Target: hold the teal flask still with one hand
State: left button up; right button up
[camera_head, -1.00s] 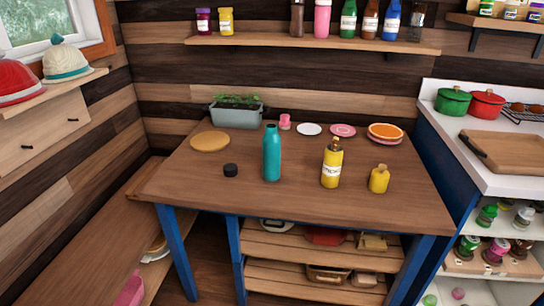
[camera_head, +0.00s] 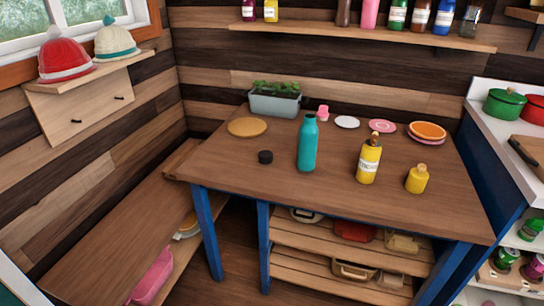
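The teal flask (camera_head: 307,145) stands upright on the wooden table (camera_head: 330,192), left of the table's middle. Neither of my grippers shows in the head view, and nothing is touching the flask.
A yellow labelled bottle (camera_head: 368,160) and a smaller yellow bottle (camera_head: 417,179) stand right of the flask. Behind are a planter (camera_head: 274,105), a round wooden board (camera_head: 247,127), a pink cup (camera_head: 323,114) and plates (camera_head: 428,131). The table's front edge is clear.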

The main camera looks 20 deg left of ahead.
aim_at(308, 131)
jog(key=i+j+z, duration=0.15)
jog(key=j+z, duration=0.2)
jog(key=j, duration=0.15)
jog(key=i+j+z, duration=0.1)
jog(key=j+z, duration=0.25)
jog(key=j, duration=0.2)
jog(key=j+z, duration=0.3)
jog(key=j, duration=0.25)
